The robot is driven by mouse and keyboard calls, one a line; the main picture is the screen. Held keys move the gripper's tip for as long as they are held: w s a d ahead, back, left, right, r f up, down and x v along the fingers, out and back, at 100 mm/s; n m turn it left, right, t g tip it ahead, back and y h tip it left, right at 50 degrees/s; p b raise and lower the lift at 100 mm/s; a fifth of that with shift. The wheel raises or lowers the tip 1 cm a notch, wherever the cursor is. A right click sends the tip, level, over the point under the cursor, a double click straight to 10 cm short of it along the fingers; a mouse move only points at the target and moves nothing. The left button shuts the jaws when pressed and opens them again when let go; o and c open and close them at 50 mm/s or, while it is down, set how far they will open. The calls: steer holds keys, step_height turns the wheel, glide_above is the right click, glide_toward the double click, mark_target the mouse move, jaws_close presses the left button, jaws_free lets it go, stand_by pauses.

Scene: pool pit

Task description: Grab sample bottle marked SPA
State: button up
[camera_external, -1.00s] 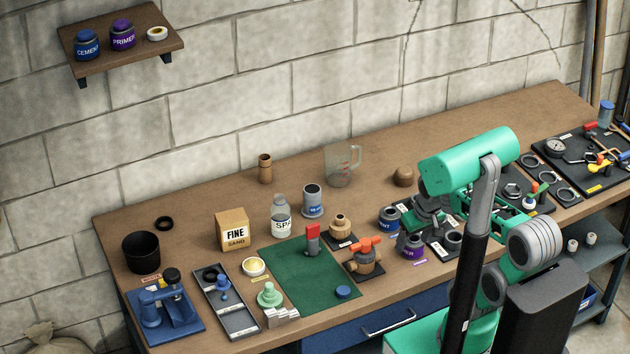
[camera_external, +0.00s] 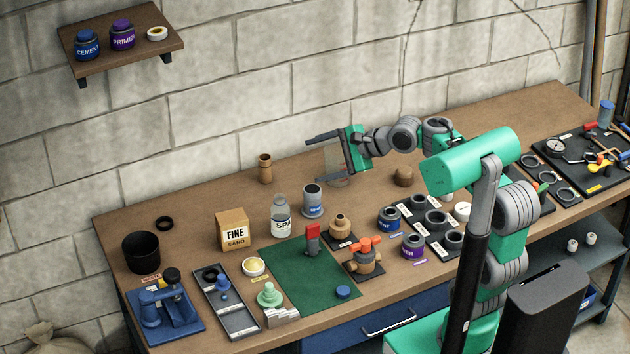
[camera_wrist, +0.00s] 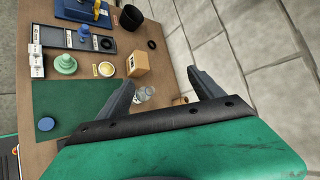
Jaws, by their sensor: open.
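The clear sample bottle marked SPA (camera_external: 281,218) stands upright on the bench, behind the green mat and between the sand box and a grey-blue canister. In the wrist view the bottle (camera_wrist: 144,95) shows small beside the left finger, partly hidden by it. My gripper (camera_external: 316,157) is open and empty. It is raised over the back of the bench, to the right of and higher than the bottle, with its fingers pointing left. In the wrist view the two fingers of my gripper (camera_wrist: 162,78) are spread wide.
The FINE SAND box (camera_external: 232,230) stands left of the bottle, the canister (camera_external: 312,201) right of it. A clear jug (camera_external: 336,165) is behind my fingers, mostly hidden. The green mat (camera_external: 300,275) has bare room. A block wall (camera_external: 270,90) bounds the back.

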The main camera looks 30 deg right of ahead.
steer(key=w+a+r+m+g+y, duration=0.1)
steer(key=w+a+y, duration=0.1)
steer(key=w+a, duration=0.15)
steer(key=m+g+y+p, duration=0.1)
steer(key=m+g+y, duration=0.2)
glide_above(272, 215)
steer(key=s+d, duration=0.2)
steer(key=d, duration=0.3)
step_height(272, 215, down, 14)
steer(key=f, duration=0.1)
step_height(272, 215, down, 11)
steer(key=w+d+m, duration=0.2)
steer(key=shift+g+h, duration=0.3)
steer(key=x, duration=0.2)
steer(key=p+x, duration=0.1)
steer(key=x, duration=0.2)
steer(key=s+p+x, duration=0.1)
steer(key=x, duration=0.1)
steer(key=shift+w+a+f, duration=0.1)
steer(key=shift+a, duration=0.2)
steer(key=c, duration=1.6)
